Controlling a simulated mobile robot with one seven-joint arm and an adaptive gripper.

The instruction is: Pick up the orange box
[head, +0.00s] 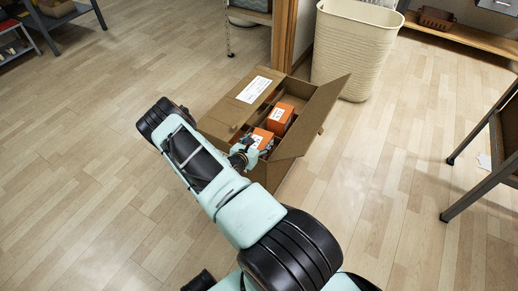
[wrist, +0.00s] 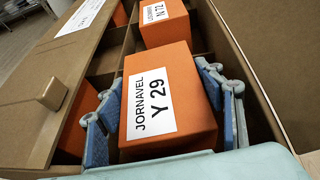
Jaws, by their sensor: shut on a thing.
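An orange box with a white label reading "JORNAVEL Y 29" (wrist: 192,125) fills the middle of the wrist view. It sits in a compartment of an open cardboard carton (head: 222,117). My gripper (wrist: 160,85) has a blue-padded finger on each side of this box and is shut on it. In the head view, my gripper (head: 243,154) is at the near orange box (head: 262,134), partly hidden by my arm. A second orange box, labelled "N 72" (wrist: 166,33), stands behind it and also shows in the head view (head: 281,115).
Parts of other orange boxes (wrist: 75,142) show at the left in the wrist view. The carton's flaps (head: 322,112) stand open, and dividers lie between boxes. A cream bin (head: 352,48) stands behind the carton. The wooden floor (head: 90,150) to the left is clear.

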